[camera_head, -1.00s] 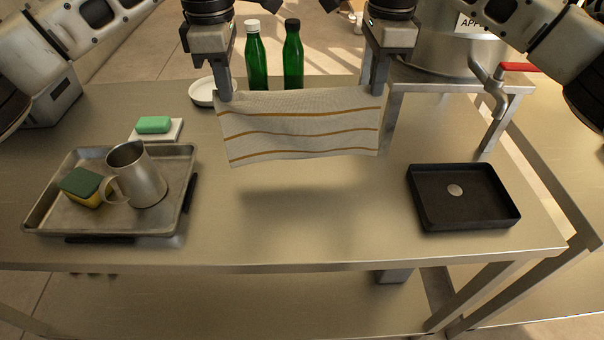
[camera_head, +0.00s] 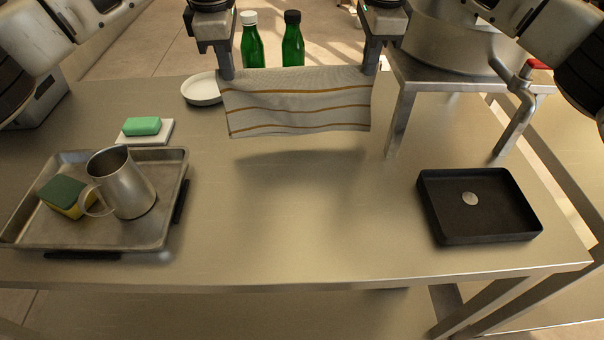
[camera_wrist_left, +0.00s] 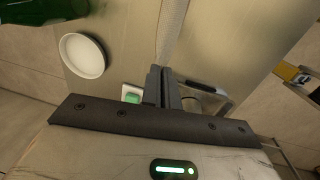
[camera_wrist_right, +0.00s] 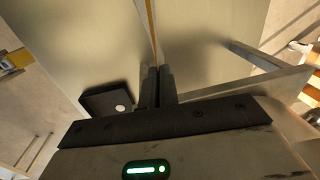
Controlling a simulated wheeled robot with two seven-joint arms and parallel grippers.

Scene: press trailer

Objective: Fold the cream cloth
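The cream cloth (camera_head: 298,103) with brown stripes hangs in the air above the middle of the table in the head view. My left gripper (camera_head: 227,76) is shut on its upper left corner. My right gripper (camera_head: 369,71) is shut on its upper right corner. The cloth's top edge is nearly straight between them, and its lower edge hangs clear of the table, with a shadow beneath. In the left wrist view the cloth (camera_wrist_left: 172,30) shows edge-on at the closed fingers. In the right wrist view it is also a thin strip (camera_wrist_right: 151,22).
On the table (camera_head: 290,230) a metal tray (camera_head: 165,225) at left holds a pitcher (camera_head: 122,185) and sponge (camera_head: 62,197). Green soap (camera_head: 141,126), a white dish (camera_head: 203,90) and green bottles (camera_head: 251,47) are behind. A black tray (camera_head: 480,225) is at right. The middle is clear.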

